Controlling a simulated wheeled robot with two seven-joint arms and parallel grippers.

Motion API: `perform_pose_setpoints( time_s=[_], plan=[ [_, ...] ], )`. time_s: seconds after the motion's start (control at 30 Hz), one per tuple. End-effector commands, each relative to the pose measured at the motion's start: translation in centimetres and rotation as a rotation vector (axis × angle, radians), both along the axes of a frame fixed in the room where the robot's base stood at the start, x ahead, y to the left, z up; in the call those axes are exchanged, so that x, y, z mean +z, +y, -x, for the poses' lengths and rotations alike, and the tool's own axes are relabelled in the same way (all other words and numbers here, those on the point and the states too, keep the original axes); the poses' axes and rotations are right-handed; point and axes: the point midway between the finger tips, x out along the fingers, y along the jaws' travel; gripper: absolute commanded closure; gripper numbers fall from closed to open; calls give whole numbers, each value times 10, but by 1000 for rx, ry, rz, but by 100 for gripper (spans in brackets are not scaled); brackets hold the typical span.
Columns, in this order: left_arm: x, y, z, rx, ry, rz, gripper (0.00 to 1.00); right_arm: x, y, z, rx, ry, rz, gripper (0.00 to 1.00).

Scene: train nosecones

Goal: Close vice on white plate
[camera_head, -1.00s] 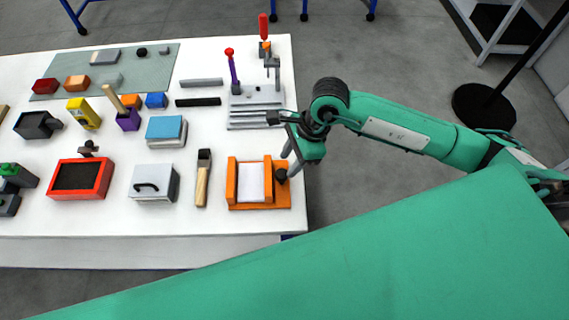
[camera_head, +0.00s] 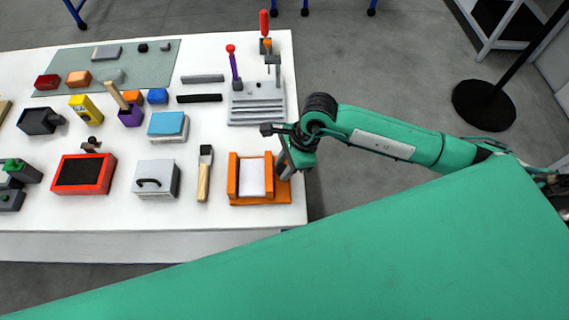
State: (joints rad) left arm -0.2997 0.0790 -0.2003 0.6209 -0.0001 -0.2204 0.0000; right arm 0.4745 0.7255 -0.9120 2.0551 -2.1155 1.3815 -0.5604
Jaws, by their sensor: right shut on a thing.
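The orange vice (camera_head: 235,187) lies at the front right corner of the white table. The white plate (camera_head: 252,178) sits between its two orange jaws; I cannot tell if both jaws touch it. My right gripper (camera_head: 284,172) comes in from the right and points down at the vice's right side. It is shut on the vice's dark knob, which it mostly hides. My left gripper is not in view.
A brush with a wooden handle (camera_head: 204,180) lies left of the vice. A grey stepped block (camera_head: 257,115) with a clamp stands behind it. A white box with a black handle (camera_head: 155,180) and a red-framed black box (camera_head: 84,174) are further left.

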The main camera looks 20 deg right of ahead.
Motion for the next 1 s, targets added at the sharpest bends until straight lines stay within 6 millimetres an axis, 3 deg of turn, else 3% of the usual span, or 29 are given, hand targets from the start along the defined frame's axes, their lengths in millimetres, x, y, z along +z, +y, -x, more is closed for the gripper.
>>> perform_pose_setpoints(
  time_s=[0.7, 1.0],
  plan=[
    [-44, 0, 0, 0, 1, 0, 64, -2, 1, 2, -387, -2, -1, 92],
    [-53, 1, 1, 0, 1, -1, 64, -1, 1, 3, -493, -1, 0, 92]
  ],
)
